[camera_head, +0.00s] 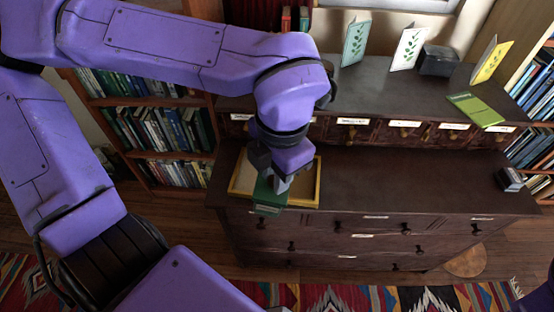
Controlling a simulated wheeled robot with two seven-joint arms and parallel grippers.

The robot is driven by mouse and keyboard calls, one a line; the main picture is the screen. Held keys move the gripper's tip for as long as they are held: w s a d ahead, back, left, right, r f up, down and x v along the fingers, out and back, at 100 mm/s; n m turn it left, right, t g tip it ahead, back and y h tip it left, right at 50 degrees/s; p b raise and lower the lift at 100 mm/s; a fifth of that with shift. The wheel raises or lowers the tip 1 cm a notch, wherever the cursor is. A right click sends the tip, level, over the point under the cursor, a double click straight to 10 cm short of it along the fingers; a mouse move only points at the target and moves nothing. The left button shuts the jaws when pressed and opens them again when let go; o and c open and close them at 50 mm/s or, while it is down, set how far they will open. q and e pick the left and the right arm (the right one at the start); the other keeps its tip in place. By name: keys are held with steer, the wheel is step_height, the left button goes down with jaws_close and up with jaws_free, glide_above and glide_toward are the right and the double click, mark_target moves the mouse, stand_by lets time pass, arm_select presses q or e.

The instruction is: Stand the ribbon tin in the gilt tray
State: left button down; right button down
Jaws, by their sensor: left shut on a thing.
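The gilt tray (318,182) is a shallow yellow-rimmed tray with a pale floor, near the front left of the dark cabinet's lower top. My left gripper (273,181) points down over the tray and is shut on a green box, which I take to be the ribbon tin (269,197). The tin overlaps the tray's front part in the picture. The gripper hides the tin's upper part, and I cannot tell if its base touches the tray floor. My right gripper is out of view.
The dark cabinet (420,190) is clear right of the tray, up to a small black box (510,179). Its raised back shelf holds standing cards (409,47), a dark box (438,60) and a green booklet (474,109). Bookshelves stand at both sides.

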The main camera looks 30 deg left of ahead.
arm_select(q)
steer(key=w+a+f+p, duration=0.1)
steer(key=w+a+f, duration=0.5)
steer(key=w+f, duration=0.5)
step_height(320, 180, down, 2)
steer(key=shift+a+f, duration=0.1)
steer(key=shift+a, duration=0.3)
steer(key=c, duration=1.1)
jaws_free()
steer(key=shift+w, duration=0.1)
steer(key=o, duration=0.8)
steer(key=shift+w+f, duration=0.15)
steer(key=shift+w, duration=0.1)
steer(key=shift+r, duration=0.3)
steer(key=r, duration=1.2)
steer(key=shift+w+d+p, duration=0.1)
steer(key=shift+d+p, duration=0.25)
steer(key=shift+p, duration=0.05)
